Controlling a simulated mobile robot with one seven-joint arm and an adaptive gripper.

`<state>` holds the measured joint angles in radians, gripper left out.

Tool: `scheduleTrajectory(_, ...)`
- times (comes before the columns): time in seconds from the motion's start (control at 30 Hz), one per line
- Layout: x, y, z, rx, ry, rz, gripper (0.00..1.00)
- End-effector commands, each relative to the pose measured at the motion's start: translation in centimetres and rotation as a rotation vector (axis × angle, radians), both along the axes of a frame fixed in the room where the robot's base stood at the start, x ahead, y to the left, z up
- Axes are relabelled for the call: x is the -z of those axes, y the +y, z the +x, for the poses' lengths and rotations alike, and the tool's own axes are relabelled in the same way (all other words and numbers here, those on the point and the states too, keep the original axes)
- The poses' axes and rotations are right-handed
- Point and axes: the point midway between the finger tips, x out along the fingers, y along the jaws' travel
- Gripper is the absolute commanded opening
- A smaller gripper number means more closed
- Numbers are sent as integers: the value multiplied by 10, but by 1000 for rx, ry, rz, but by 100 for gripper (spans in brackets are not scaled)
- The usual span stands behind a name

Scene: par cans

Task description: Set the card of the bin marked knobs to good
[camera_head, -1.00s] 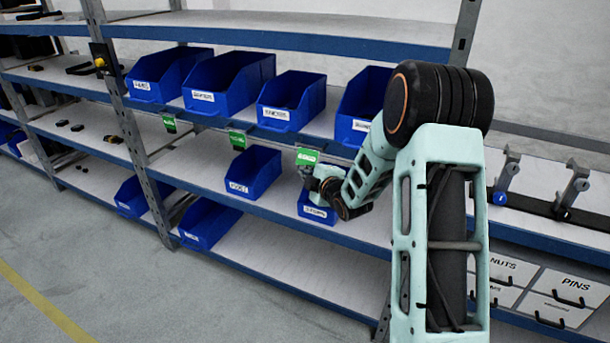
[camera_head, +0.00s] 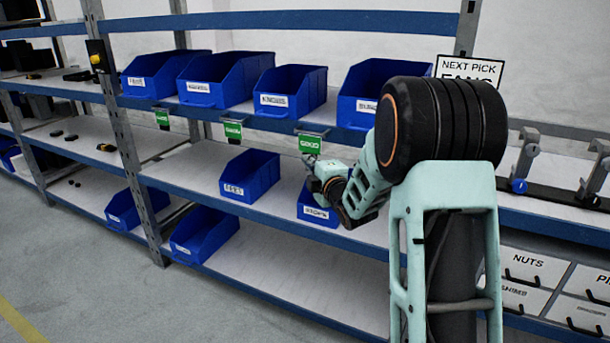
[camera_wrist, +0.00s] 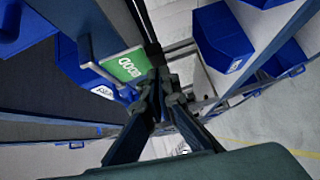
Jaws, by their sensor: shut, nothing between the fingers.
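Blue bins stand on the shelves. Three green cards hang from the upper shelf's edge: a left card (camera_head: 162,119), a middle card (camera_head: 232,129) and a right card (camera_head: 309,144). My gripper (camera_head: 311,163) is just below the right card, above a lower blue bin (camera_head: 315,211) that my arm partly hides. In the wrist view a green card reading GOOD (camera_wrist: 126,67) is close beside my gripper (camera_wrist: 160,80), whose fingers are shut and empty. I cannot tell whether they touch the card.
Several bins, including a right upper bin (camera_head: 365,100), line the upper shelf (camera_head: 340,137). Lower bins, such as a left one (camera_head: 250,175), stand below. Drawers (camera_head: 535,266) are at lower right. A white sign (camera_head: 470,68) is partly hidden behind my arm.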

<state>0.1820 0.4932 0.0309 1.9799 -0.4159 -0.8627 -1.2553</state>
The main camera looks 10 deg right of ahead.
Motion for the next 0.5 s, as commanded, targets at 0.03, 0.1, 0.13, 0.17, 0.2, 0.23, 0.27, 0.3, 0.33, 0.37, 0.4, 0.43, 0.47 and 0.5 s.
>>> scheduleTrajectory(0.03,8,0,1,-1,-17,-11,0)
scheduleTrajectory(0.1,9,-1,2,-1,-34,-25,0)
scheduleTrajectory(0.13,9,-2,3,0,-41,-30,0)
scheduleTrajectory(0.17,9,-2,3,0,-48,-35,0)
scheduleTrajectory(0.2,9,-3,4,0,-57,-41,0)
scheduleTrajectory(0.23,9,-3,4,0,-64,-46,0)
scheduleTrajectory(0.27,8,-3,5,0,-70,-50,0)
scheduleTrajectory(0.3,8,-3,5,0,-77,-55,0)
scheduleTrajectory(0.33,8,-4,6,-1,-82,-59,0)
scheduleTrajectory(0.37,7,-4,6,-1,-87,-62,0)
scheduleTrajectory(0.4,7,-4,6,-1,-91,-65,0)
scheduleTrajectory(0.43,7,-4,6,-1,-95,-68,0)
scheduleTrajectory(0.47,7,-4,7,-1,-98,-70,0)
scheduleTrajectory(0.5,7,-5,7,-1,-102,-73,0)
